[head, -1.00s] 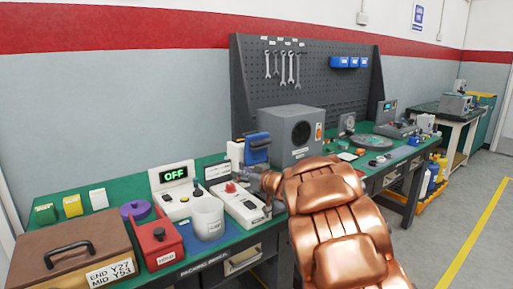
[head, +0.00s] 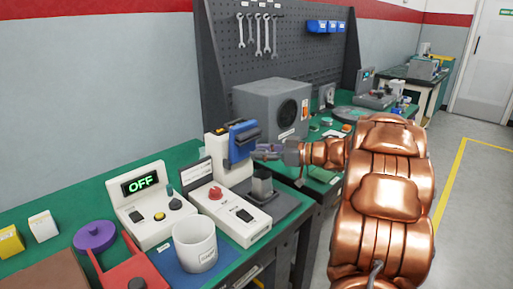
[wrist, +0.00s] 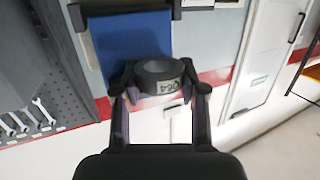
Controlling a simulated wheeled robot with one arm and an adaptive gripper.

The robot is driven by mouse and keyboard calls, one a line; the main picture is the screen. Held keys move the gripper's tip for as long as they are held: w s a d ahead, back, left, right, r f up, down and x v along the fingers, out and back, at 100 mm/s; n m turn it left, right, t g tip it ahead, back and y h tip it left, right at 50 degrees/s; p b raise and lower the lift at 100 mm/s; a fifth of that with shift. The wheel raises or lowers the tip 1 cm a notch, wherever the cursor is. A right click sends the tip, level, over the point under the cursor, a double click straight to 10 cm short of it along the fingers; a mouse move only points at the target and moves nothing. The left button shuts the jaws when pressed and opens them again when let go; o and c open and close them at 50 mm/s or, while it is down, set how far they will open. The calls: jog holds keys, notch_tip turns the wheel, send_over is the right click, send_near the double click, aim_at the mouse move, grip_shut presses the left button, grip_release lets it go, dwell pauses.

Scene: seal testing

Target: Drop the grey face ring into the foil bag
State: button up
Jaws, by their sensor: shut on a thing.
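The grey face ring (wrist: 160,70) is pinched between the two fingertips of my gripper (wrist: 160,90) in the wrist view. It carries a white label with dark marks. In the head view my gripper (head: 266,151) reaches left over the bench, close to the blue-fronted device (head: 243,137); the ring is too small to make out there.
A white unit with a red knob (head: 230,208), a white mug (head: 195,243) and a display reading OFF (head: 140,184) stand to the left. A grey box (head: 272,106) stands behind. A pegboard (head: 285,45) with wrenches rises at the back.

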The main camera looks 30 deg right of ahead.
jog(key=shift+f+b, duration=2.75)
jog(key=shift+s+d+r+p, duration=0.1)
jog(key=shift+s+p, duration=0.05)
jog(key=shift+p, duration=0.4)
jog(key=shift+f, duration=0.4)
jog(key=shift+r+p, duration=0.1)
jog(key=shift+p, duration=0.6)
jog(key=o, duration=1.2)
notch_tip(320, 180, up, 8)
jog(key=p, duration=0.8)
